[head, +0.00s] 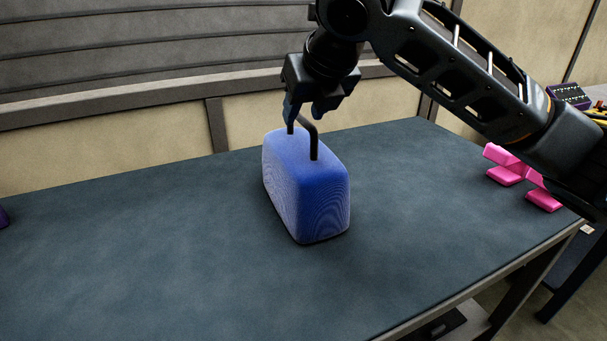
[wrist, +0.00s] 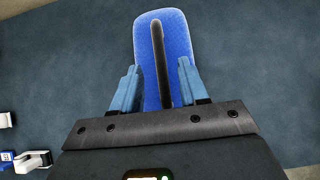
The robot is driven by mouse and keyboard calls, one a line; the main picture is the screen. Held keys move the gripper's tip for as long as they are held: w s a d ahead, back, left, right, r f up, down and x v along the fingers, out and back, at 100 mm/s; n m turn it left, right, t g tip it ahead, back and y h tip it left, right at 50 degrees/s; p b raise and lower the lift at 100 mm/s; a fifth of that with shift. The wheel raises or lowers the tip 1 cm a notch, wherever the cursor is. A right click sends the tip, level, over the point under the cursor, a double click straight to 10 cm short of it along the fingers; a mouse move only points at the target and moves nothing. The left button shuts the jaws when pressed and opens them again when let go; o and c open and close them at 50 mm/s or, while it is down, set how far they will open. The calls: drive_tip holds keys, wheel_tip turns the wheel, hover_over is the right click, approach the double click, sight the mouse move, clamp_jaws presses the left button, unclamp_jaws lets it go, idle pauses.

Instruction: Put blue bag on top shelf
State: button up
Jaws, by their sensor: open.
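The blue bag (head: 306,190) stands upright in the middle of a dark table. Its black handle (head: 314,138) rises from the top. My gripper (head: 308,114) is above the bag, pointing down, with its fingers near the handle. In the wrist view, the bag (wrist: 175,40) lies below my gripper (wrist: 157,82). The two fingers are apart, one on each side of the handle (wrist: 160,65), with gaps between. No shelf that I can identify shows in either view.
The dark table top (head: 120,260) is clear around the bag. Pink objects (head: 505,165) lie at the table's right end. A purple object (head: 3,217) shows at the left edge. A purple box with knobs (head: 570,96) is behind at the far right. White items (wrist: 35,160) show in the wrist view.

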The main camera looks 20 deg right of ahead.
sight(302, 117)
drive_tip(key=shift+x, duration=1.9)
drive_tip(key=shift+d, duration=0.1)
drive_tip(key=shift+c, duration=0.4)
clamp_jaws()
drive_tip(key=shift+r, duration=0.1)
